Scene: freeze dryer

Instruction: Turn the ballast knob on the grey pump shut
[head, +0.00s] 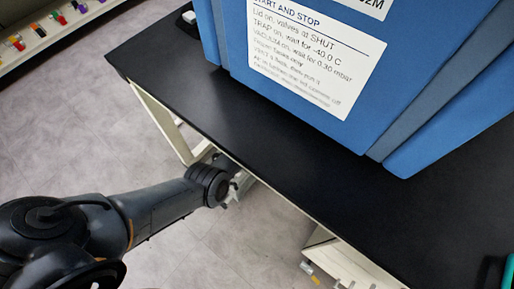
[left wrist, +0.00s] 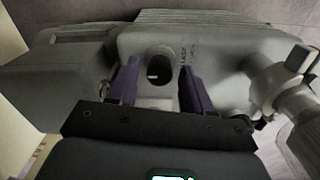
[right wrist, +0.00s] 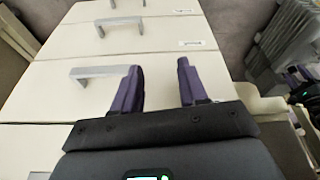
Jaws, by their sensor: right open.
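The grey pump (left wrist: 225,50) fills most of the left wrist view. Its ballast knob (left wrist: 159,66) is a dark oval with a small white mark, beside lettering partly hidden by a finger. My left gripper (left wrist: 158,78) is open, with one purple finger on each side of the knob and a visible gap on both sides. I cannot tell whether the fingertips reach the knob's depth. In the head view my left arm reaches under the bench edge, and its fingers are hidden. My right gripper (right wrist: 161,80) is open and empty in front of cream drawers.
A black bench top (head: 245,135) carries a blue machine (head: 400,75) with an instruction label. A pipe fitting (left wrist: 285,85) stands at the pump's right. Drawers with a grey handle (right wrist: 100,72) face my right gripper. Grey floor (head: 75,120) is open at left.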

